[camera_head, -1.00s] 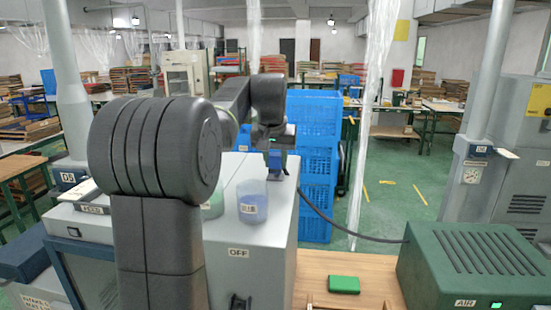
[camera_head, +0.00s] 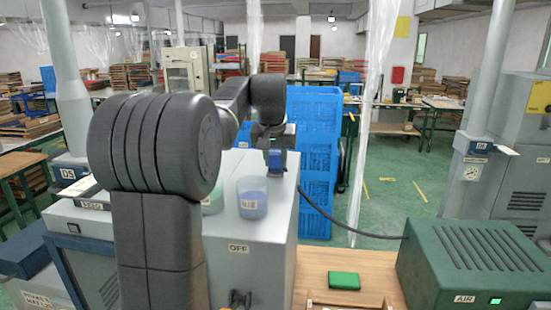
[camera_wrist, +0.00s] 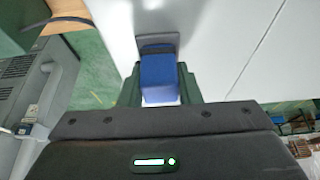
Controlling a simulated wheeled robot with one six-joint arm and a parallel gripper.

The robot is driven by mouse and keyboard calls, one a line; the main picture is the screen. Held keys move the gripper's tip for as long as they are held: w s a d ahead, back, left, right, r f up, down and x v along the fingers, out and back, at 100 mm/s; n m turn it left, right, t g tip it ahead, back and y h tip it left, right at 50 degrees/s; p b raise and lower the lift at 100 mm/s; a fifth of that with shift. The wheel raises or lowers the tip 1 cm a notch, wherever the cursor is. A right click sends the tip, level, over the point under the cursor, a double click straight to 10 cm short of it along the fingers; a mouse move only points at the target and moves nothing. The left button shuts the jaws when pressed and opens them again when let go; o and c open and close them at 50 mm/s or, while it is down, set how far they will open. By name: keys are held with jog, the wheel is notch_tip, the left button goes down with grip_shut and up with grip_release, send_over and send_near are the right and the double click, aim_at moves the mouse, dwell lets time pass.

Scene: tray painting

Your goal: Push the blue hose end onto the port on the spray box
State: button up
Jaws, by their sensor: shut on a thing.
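My gripper (camera_wrist: 158,90) is shut on the blue hose end (camera_wrist: 157,72), which sits between its two dark green fingers in the wrist view. The blue hose end (camera_head: 277,160) also shows in the head view, above the far right of the grey spray box (camera_head: 270,210). In the wrist view a small grey plate (camera_wrist: 160,40) lies just past the hose end, against the box's pale face. I cannot tell whether the hose end touches it. The port itself is not clear. A dark hose (camera_head: 345,230) runs right from near the box.
Two cups stand on the spray box, one with blue paint (camera_head: 252,200). A green AIR unit (camera_head: 470,260) stands at the right. A green block (camera_head: 344,281) lies on the wooden table (camera_head: 330,262). Blue crates (camera_head: 315,130) are stacked behind.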

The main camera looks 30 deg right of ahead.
jog(key=o, duration=1.5)
jog(key=shift+f, duration=0.1)
jog(key=shift+r+p, duration=1.75)
jog(key=shift+r, duration=1.25)
